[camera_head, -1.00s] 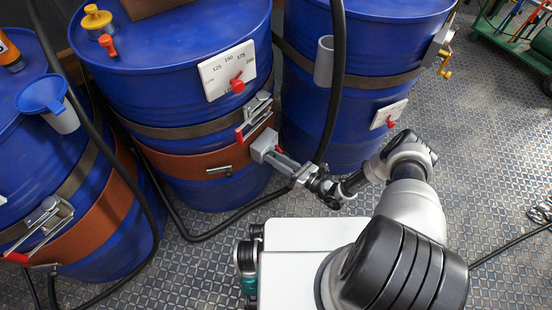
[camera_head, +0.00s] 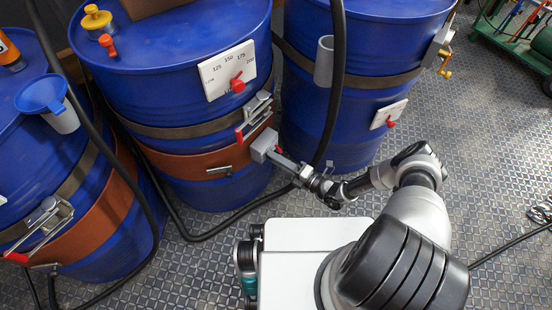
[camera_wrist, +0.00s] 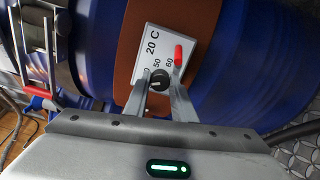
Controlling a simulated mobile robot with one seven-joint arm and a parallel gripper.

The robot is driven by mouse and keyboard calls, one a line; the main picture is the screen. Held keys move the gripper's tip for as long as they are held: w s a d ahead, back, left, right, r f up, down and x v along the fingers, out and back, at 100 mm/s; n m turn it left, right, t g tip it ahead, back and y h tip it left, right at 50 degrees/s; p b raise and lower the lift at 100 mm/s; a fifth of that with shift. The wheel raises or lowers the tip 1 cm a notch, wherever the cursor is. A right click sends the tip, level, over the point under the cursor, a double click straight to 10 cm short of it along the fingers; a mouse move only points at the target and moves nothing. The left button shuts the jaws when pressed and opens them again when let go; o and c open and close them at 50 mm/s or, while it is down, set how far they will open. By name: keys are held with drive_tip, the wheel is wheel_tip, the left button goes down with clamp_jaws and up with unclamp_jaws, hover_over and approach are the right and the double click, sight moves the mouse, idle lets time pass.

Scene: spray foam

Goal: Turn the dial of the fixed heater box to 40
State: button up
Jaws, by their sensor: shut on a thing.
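The heater box (camera_head: 262,145) is a small grey box on the brown band of the middle blue drum. In the wrist view its white face (camera_wrist: 150,42) reads "20 C", with 50 and 60 nearby; other numbers are hidden by a finger. The black dial (camera_wrist: 159,77) sits between my gripper's two fingers (camera_wrist: 160,88), which are shut on it from both sides. A pale mark shows on the dial, but I cannot tell which number it points to. A red part (camera_wrist: 178,55) stands on the face beside the right finger. My gripper (camera_head: 281,158) also shows in the head view, against the box.
A red-handled latch (camera_head: 253,118) sits just above the heater box. A black hose (camera_head: 333,90) hangs close to my wrist. Another blue drum (camera_head: 340,130) stands to the right. A plate with a red pointer (camera_head: 228,71) is higher on the middle drum.

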drive_tip(key=m, duration=0.4)
drive_tip(key=shift+m, duration=0.3)
idle(0.3)
drive_tip(key=o, duration=1.1)
drive_tip(key=shift+c, duration=0.2)
drive_tip(key=shift+r, duration=0.1)
wheel_tip(320, 180, up, 10)
drive_tip(key=p, duration=0.3)
drive_tip(key=shift+p, duration=0.4)
